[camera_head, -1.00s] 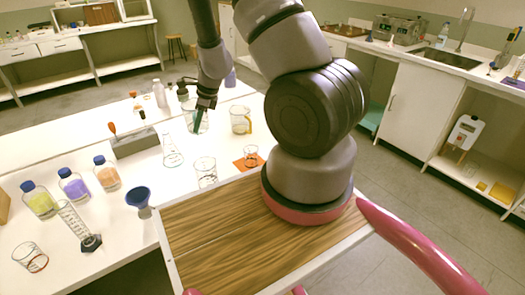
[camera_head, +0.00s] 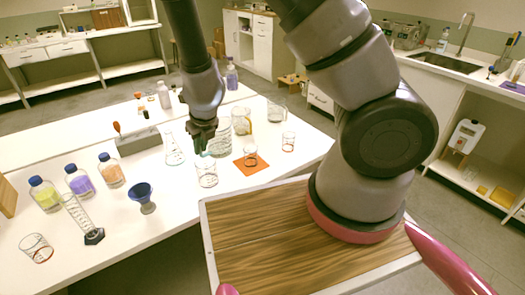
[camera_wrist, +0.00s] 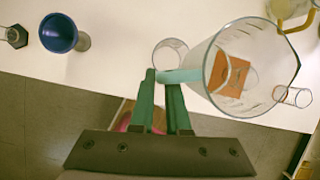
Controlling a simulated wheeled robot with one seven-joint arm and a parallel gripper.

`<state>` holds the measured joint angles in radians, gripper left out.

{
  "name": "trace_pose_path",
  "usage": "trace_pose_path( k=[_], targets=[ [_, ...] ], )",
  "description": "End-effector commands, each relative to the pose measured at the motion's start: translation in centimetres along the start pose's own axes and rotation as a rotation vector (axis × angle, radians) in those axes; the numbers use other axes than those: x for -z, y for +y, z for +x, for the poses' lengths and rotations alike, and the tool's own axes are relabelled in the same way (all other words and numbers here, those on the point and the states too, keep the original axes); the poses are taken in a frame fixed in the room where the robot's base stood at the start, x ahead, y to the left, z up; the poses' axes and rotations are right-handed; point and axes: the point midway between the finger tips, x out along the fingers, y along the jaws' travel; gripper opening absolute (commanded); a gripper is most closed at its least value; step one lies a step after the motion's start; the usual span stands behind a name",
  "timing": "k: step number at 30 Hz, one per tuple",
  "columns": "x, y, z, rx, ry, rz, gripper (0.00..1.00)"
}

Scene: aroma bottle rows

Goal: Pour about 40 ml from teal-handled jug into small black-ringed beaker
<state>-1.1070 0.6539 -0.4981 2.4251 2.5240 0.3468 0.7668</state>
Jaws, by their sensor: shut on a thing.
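My gripper (camera_head: 206,150) is shut on the teal handle (camera_wrist: 181,76) of a clear glass jug (camera_head: 221,140). The gripper's teal fingers (camera_wrist: 161,80) show in the wrist view, with the jug's body (camera_wrist: 214,68) to their right. The jug is held over the white table and looks about upright; I cannot make out its liquid level. A small beaker (camera_head: 250,157) stands on an orange square mat (camera_head: 242,170), right of the jug; its ring looks dark but is small. In the wrist view, the mat (camera_wrist: 228,74) shows through the jug's glass.
A larger beaker (camera_head: 207,176) stands just in front of the jug. A red-ringed beaker (camera_head: 288,142) is to the right, and a yellow-handled jug (camera_head: 241,122) is behind. A conical flask (camera_head: 174,155) and blue funnel (camera_head: 141,193) are to the left. A wooden board (camera_head: 255,235) is nearest.

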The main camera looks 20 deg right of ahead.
Motion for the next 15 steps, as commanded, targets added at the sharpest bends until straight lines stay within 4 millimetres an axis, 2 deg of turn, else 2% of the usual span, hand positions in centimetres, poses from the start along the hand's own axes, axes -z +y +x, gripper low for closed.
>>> trace_pose_path(
  k=[6,15],
  targets=[
    [0.79,1.35,-0.54,0.014,-0.002,0.049,0.00],
    [0.84,1.43,-0.58,0.017,-0.002,0.056,0.00]
  ],
)
